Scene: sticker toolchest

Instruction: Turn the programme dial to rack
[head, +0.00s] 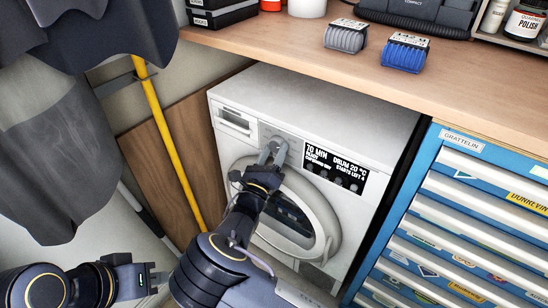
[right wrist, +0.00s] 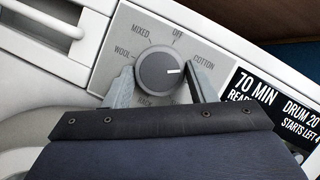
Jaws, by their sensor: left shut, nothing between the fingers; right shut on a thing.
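The programme dial (right wrist: 158,71) is a dark grey round knob on the grey panel of the white washing machine (head: 310,103). Its white mark points right, close to the COTTON label. WOOL, MIXED and OFF are printed around its left and top, and RACK (right wrist: 145,101) below it, partly hidden. My right gripper (right wrist: 164,84) is shut on the dial, one finger at each side; in the head view its fingers (head: 272,150) cover the dial. My left gripper (head: 162,279) is shut and empty at the lower left, away from the machine.
The black display (head: 335,167) reads 70 MIN, DRUM 20 °C. The round door (head: 326,215) is below the panel. A wooden worktop (head: 300,50) overhangs behind, and a blue drawer chest (head: 425,180) stands at right. A yellow pole (head: 173,145) and hanging grey cloth (head: 60,150) are at left.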

